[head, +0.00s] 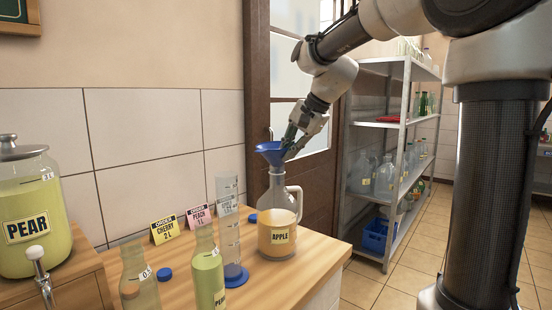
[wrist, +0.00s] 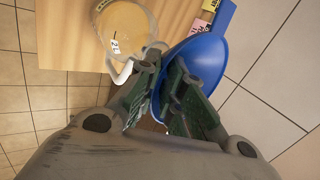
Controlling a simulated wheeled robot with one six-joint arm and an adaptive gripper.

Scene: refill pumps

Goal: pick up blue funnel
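The blue funnel (head: 270,152) is at the mouth of the handled glass bottle (head: 279,215) labelled APPLE, which holds pale orange liquid. I cannot tell whether its spout is inside the neck or just above it. My gripper (head: 291,143) reaches down from the upper right to the funnel's right rim. In the wrist view the funnel (wrist: 208,58) is a wide blue bowl, partly hidden by my fingers (wrist: 168,88). The fingers are close together with the blue wall between them, one on each side. The bottle (wrist: 122,28) shows below, behind the left finger.
A clear measuring cylinder (head: 229,225) stands left of the bottle. Two small bottles, one with green liquid (head: 208,275), stand in front. Order cards (head: 164,230) and a PEAR dispenser (head: 32,215) are further left. A metal shelf (head: 392,165) stands to the right beyond the counter.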

